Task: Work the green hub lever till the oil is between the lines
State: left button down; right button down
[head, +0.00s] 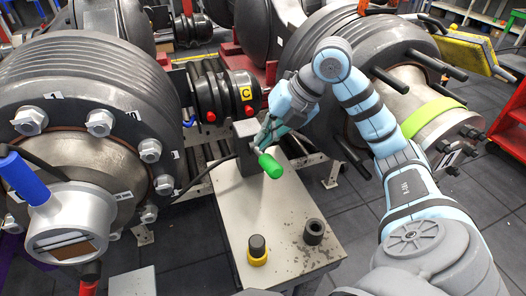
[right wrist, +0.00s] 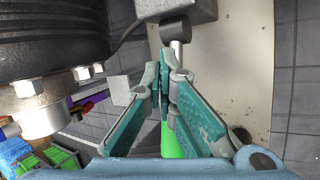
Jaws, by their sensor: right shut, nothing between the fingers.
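The green lever handle (head: 271,166) sticks out from a grey block (head: 246,145) on the bench in the head view. In the right wrist view the green handle (right wrist: 170,142) shows partly behind the fingers. My right gripper (head: 263,139) is at the lever, its fingers close to the handle's upper end. In the wrist view its fingertips (right wrist: 169,62) are together, with nothing held between them. A grey cylinder (head: 70,222) at the left hub has a window (head: 65,243) with a brown band and pale areas. My left gripper is not in view.
The pale bench top (head: 235,215) carries a yellow-ringed black fitting (head: 257,250) and a dark socket (head: 314,232). A blue handle (head: 24,178) stands up at left. Large ribbed hubs flank the bench. A red cart (head: 512,125) stands at right.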

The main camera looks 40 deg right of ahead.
aim_at(262, 154)
jog(key=shift+s+a+f+b, duration=0.1)
jog(key=shift+s+f+b, duration=0.2)
jog(key=shift+f+b, duration=0.5)
dwell(0.5)
jog(key=shift+s+a+f+b, duration=0.15)
jog(key=shift+a+f+b, duration=0.05)
jog(key=shift+f+b, duration=0.25)
jog(key=shift+s+a+f+b, duration=0.15)
jog(key=shift+f+b, duration=0.2)
jog(key=shift+b, duration=0.2)
dwell(0.7)
jog(key=shift+r, duration=0.1)
dwell(0.5)
jog(key=shift+d+r+p, duration=0.25)
jog(key=shift+r+p, duration=0.2)
jog(key=shift+p, duration=0.25)
jog(key=r+p, duration=0.1)
jog(key=w+r+p, duration=0.1)
jog(key=p, duration=0.1)
jog(key=d+r+p, duration=0.1)
jog(key=shift+w+r, duration=0.1)
jog(key=shift+w, duration=0.25)
